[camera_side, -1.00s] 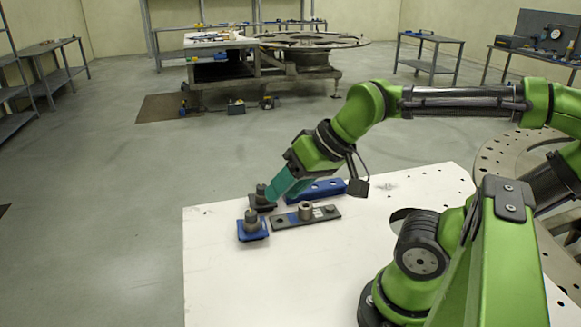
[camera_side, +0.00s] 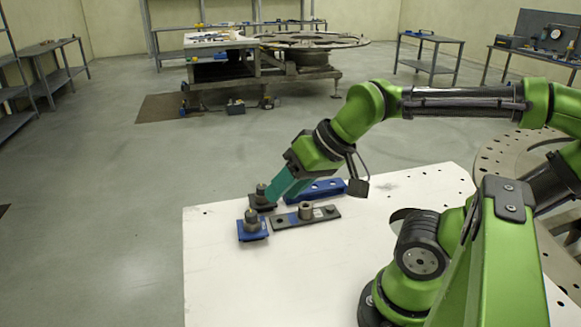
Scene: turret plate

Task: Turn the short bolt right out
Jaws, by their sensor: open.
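My gripper (camera_side: 279,192) has teal fingers and reaches down to the left over the white plate (camera_side: 225,285). Its fingertips are beside a dark bolt (camera_side: 261,190) standing upright on a dark block (camera_side: 258,204). I cannot tell whether they touch it. A second bolt (camera_side: 250,217) stands on a blue block (camera_side: 253,235) nearer the camera. A third round grey piece (camera_side: 306,209) stands on a flat grey bar (camera_side: 290,220) to the right. I cannot tell from this view which of these is the short bolt. The gripper is open.
A blue bar with holes (camera_side: 322,190) lies behind the grey bar, close to my fingers. The front left of the white plate is clear. A large perforated ring (camera_side: 497,155) lies at the right. Benches stand far back.

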